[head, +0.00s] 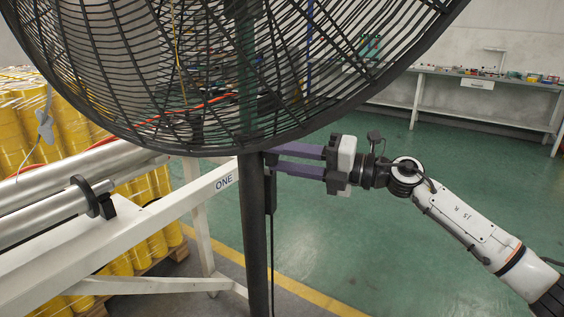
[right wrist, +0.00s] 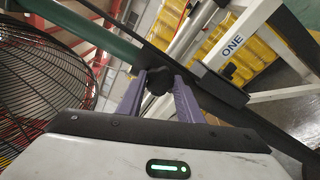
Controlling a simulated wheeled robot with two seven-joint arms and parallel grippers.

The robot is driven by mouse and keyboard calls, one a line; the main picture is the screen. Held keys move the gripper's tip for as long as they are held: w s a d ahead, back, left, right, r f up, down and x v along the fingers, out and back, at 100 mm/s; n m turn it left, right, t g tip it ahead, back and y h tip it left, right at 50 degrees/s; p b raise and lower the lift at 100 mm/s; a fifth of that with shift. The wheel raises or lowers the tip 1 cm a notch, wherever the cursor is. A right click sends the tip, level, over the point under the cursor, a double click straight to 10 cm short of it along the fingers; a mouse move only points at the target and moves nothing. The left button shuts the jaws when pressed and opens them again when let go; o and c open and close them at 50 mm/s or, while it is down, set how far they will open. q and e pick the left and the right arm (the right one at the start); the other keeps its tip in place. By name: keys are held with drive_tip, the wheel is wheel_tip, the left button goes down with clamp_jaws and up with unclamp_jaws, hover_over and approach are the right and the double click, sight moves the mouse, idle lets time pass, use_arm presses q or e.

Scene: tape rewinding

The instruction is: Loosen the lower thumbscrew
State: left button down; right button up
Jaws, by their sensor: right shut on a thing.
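A dark thumbscrew (right wrist: 158,82) sits on the side of the fan's pole (head: 257,235). My right gripper (head: 271,161) reaches in from the right, just under the fan cage. Its two purple fingers also show in the right wrist view (right wrist: 159,92), one on each side of the thumbscrew, shut on it. In the head view the thumbscrew is hidden at the fingertips. Only this one thumbscrew shows. My left gripper is not in view.
The large black fan cage (head: 215,125) hangs directly above the fingers. A black box (head: 271,193) is on the pole below them. A white frame marked ONE (head: 140,220) with metal rollers stands left. Yellow rolls (head: 75,130) are behind it. Green floor at right is clear.

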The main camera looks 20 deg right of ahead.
drive_tip(key=shift+f+n, duration=0.1)
drive_tip(key=shift+n, duration=0.5)
drive_tip(key=shift+n+b, duration=0.3)
drive_tip(key=shift+b, duration=0.05)
drive_tip(key=o, duration=1.1)
drive_tip(key=b+v, duration=0.2)
drive_tip(key=v, duration=0.8)
drive_tip(key=shift+s+d, duration=0.1)
drive_tip(key=shift+s, duration=0.05)
